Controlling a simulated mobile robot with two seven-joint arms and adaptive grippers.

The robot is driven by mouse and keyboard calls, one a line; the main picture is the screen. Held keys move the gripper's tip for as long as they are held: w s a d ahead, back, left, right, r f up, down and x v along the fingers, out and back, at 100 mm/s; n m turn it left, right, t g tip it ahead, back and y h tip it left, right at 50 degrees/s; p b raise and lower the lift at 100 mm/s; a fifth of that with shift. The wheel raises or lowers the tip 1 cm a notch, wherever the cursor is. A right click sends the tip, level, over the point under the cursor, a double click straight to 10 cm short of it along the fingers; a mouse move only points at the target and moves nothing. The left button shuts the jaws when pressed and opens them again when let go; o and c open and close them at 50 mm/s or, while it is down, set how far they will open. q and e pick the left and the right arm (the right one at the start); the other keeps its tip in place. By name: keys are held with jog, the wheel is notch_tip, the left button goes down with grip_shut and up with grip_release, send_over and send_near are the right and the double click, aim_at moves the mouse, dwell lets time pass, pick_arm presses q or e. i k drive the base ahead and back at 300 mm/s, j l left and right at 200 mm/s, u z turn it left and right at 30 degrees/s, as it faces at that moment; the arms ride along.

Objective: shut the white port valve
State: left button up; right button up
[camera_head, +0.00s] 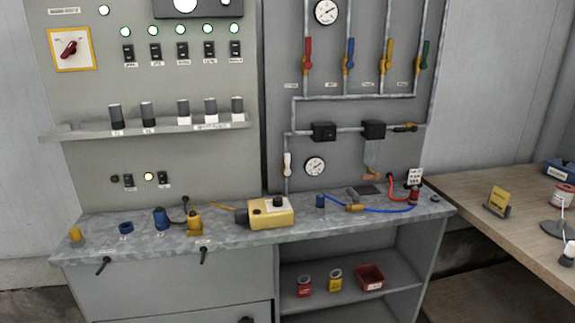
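The white port valve (287,165) is on the lower left vertical pipe of the right-hand grey panel, just above the bench top. Its white handle looks upright, in line with the pipe. A round gauge (315,167) is to its right. Neither of my grippers is in view, and nothing covers the valve.
Red (308,54), blue (349,54), yellow (387,54) and green (425,54) valves are higher up. A yellow box (268,213) stands on the bench just below the white valve. Hoses (380,209) lie to the right. A wooden table (500,239) is at right.

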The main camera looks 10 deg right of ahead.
aim_at(286, 171)
jog(key=i+l, duration=0.1)
jog(key=i, duration=1.1)
jog(key=l+z, duration=0.05)
